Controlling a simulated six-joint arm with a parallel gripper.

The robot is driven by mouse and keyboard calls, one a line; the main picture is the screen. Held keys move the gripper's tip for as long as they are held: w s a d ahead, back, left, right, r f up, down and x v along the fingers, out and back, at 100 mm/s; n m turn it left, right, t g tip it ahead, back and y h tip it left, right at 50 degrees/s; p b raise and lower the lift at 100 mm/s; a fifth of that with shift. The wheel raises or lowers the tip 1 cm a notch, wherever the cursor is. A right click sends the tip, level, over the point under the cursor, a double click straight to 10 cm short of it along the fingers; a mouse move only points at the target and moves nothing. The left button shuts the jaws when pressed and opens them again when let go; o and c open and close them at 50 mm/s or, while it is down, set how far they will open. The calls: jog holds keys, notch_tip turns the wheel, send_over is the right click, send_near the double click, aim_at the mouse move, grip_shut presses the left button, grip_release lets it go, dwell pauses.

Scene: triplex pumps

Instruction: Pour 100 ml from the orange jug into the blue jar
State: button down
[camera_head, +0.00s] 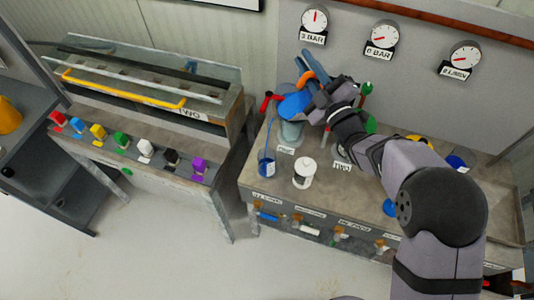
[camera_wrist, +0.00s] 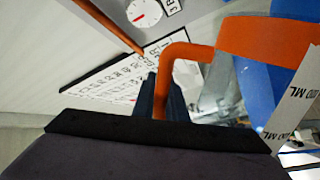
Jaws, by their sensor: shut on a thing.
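The jug in the wrist view has an orange handle (camera_wrist: 178,54), an orange band and a blue body (camera_wrist: 262,92). A white strip on it reads "100 ML". My gripper (camera_wrist: 161,92) is shut on the handle, one dark finger on each side of it. In the head view my gripper (camera_head: 312,84) is above the back left of the right bench, with a blue shape (camera_head: 294,105), probably the jug, beside it. Its tilt and mouth are unclear. A small blue-marked jar (camera_head: 267,165), perhaps the blue jar, stands at the bench's left edge.
A white lidded pot (camera_head: 304,173) stands on the bench near its front. A grey vessel (camera_head: 291,132) is behind it, below the blue shape. Gauges (camera_head: 381,35) hang on the wall. Another bench with a yellow-barred rack (camera_head: 120,88) and coloured blocks is at left.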

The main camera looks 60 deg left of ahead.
jog(key=shift+s+r+n, duration=0.15)
jog(key=shift+s+n, duration=0.4)
jog(key=shift+n, duration=0.15)
dwell(1.4)
jog(key=shift+s+f+n, duration=0.2)
jog(key=shift+n, duration=0.1)
dwell(0.8)
jog(key=shift+w+r, duration=0.15)
jog(key=shift+r, duration=0.05)
jog(key=w+m, duration=0.2)
jog(key=w+f+m+t+b, duration=0.1)
jog(key=w+m, duration=0.1)
jog(key=m, duration=0.1)
jog(key=shift+m, duration=0.3)
jog(key=shift+w+a+f+m, duration=0.15)
jog(key=shift+w+m, duration=0.15)
jog(key=shift+m, duration=0.2)
